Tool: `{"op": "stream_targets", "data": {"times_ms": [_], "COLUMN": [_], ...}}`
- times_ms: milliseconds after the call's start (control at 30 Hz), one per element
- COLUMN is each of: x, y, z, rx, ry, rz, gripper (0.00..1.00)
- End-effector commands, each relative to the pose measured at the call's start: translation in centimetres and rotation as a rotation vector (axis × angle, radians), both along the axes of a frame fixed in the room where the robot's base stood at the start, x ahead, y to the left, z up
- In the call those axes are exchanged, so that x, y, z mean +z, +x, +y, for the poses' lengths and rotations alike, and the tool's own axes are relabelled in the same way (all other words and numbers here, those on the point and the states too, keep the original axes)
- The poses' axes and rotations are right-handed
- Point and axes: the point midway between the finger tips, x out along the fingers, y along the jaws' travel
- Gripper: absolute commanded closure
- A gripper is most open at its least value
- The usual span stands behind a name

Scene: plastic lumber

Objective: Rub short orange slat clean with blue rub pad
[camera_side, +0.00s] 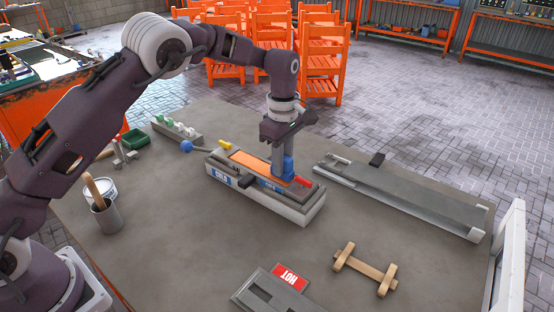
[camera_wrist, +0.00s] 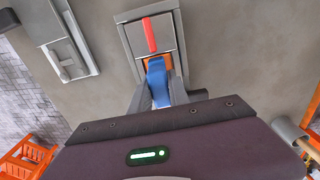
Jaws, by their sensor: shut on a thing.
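The short orange slat (camera_side: 252,163) lies flat in a grey and white fixture (camera_side: 290,208) with blue labels on its front. My gripper (camera_side: 281,157) points down over the slat's right part and is shut on the blue rub pad (camera_side: 288,170). The pad's lower end is at the slat, and I cannot tell whether it presses on it. In the wrist view the blue pad (camera_wrist: 157,82) sits between the fingers (camera_wrist: 160,92), with a bit of orange slat (camera_wrist: 158,62) beside it. The pad and fingers hide part of the slat.
The fixture has a red handle (camera_side: 305,181), a yellow one (camera_side: 225,144) and a black knob (camera_side: 246,181). A long grey fixture (camera_side: 405,198) lies right. A wooden piece (camera_side: 366,268) and a "HOT" plate (camera_side: 289,277) are in front. A cup (camera_side: 107,215) stands left.

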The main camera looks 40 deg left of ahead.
Motion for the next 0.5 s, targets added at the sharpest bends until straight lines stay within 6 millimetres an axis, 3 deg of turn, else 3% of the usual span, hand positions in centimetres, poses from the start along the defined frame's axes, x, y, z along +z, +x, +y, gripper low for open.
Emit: {"op": "stream_targets", "data": {"times_ms": [300, 500], "x": [-0.22, 0.67], "y": [-0.07, -0.04], "z": [0.0, 0.01], "rx": [0.001, 0.001], "ry": [0.0, 0.0], "rz": [0.0, -0.001], "gripper": [1.0, 1.0]}}
